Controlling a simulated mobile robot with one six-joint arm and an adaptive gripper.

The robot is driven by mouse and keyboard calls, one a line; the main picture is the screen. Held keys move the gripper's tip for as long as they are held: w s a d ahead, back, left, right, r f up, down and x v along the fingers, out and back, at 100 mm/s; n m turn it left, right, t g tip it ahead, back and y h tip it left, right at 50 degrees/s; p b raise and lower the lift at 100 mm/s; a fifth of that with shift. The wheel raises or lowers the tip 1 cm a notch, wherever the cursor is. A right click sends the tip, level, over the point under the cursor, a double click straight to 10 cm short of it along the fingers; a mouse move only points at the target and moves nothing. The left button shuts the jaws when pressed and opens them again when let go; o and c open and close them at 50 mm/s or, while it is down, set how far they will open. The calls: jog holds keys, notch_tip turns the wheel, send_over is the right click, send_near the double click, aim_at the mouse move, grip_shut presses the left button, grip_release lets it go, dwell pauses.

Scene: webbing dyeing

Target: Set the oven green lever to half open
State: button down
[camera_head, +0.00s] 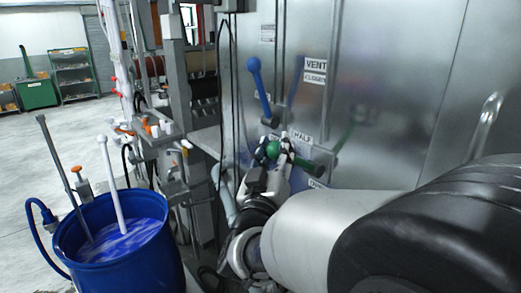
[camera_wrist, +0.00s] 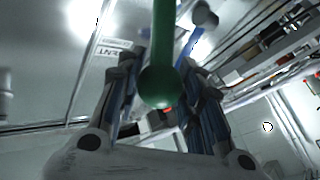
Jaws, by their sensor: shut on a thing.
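The green lever (camera_head: 303,163) is on the metal oven wall in the head view. It runs from its mount at the right to its ball end at the left, close to level, with the ball slightly higher. A "HALF" label (camera_head: 301,137) is just above it. My gripper (camera_head: 274,148) is shut on the ball end, one finger on each side. In the wrist view the green lever (camera_wrist: 163,40) comes down between the fingers of my gripper (camera_wrist: 158,72), with its ball showing below. Another label under the lever's mount is partly hidden.
A blue lever (camera_head: 260,90) stands above and left, beside a "VENT CLOSED" label (camera_head: 315,70). A metal handle (camera_head: 486,125) is at the right. A blue barrel (camera_head: 125,252) with sticks in purple liquid and a machine frame (camera_head: 176,80) stand left. Open floor lies far left.

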jog(key=c, duration=1.5)
grip_release()
jog(key=shift+c, duration=0.2)
jog(key=shift+o, duration=1.3)
jog(key=shift+s+a, duration=0.1)
jog(key=shift+s, duration=0.05)
jog(key=shift+o, duration=1)
jog(key=v, duration=1.2)
